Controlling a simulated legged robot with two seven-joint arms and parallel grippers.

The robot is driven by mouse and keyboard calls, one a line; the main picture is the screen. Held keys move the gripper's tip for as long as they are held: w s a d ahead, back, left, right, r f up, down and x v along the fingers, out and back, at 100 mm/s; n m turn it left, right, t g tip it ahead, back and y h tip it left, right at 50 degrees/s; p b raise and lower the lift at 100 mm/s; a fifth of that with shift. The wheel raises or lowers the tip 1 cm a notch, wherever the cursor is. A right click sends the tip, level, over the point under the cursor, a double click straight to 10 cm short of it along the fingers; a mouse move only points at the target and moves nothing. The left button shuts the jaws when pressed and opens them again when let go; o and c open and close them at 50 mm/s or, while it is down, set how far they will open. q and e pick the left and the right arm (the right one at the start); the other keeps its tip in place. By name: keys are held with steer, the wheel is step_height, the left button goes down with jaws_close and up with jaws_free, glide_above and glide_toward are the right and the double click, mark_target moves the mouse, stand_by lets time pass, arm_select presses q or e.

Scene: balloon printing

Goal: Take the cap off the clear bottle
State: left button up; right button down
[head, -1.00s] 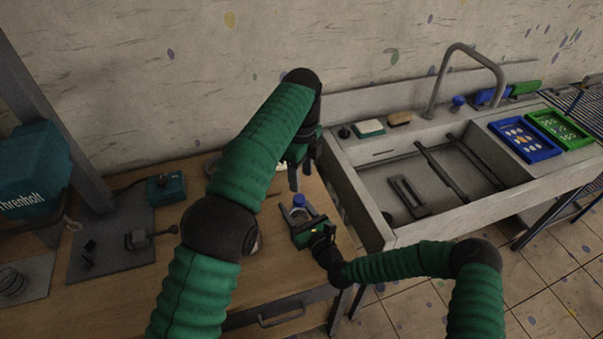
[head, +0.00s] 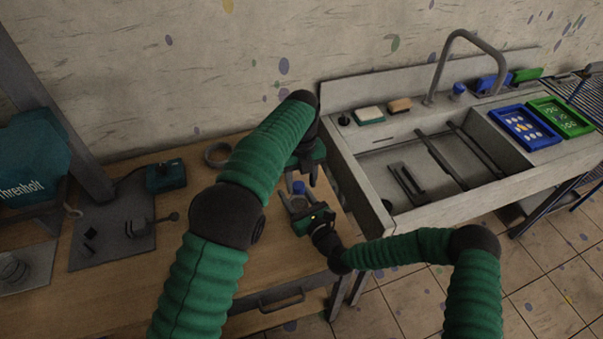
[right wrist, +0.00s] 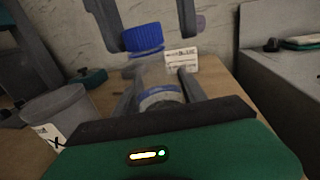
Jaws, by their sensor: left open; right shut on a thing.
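The clear bottle (right wrist: 158,97) stands upright with its blue cap (right wrist: 142,37) on top; the cap also shows in the head view (head: 299,188). My right gripper (head: 296,205) is shut on the bottle's body from the front, below the cap. My left gripper (head: 303,180) is open and reaches down from above, its fingers on either side of the cap. Much of the bottle is hidden by the right gripper in the head view.
The wooden table (head: 190,280) holds a grey labelled tub (right wrist: 62,112) and a white label card (right wrist: 181,60). A sink (head: 400,215) stands at the right, with blue (head: 526,133) and green (head: 560,118) trays beside it. A teal press (head: 35,160) is at the left.

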arm_select(q)
steer(key=c, duration=1)
arm_select(e)
steer(key=shift+a, duration=0.1)
arm_select(q)
steer(key=shift+d, duration=0.15)
jaws_close()
arm_select(e)
steer(key=shift+s, duration=0.1)
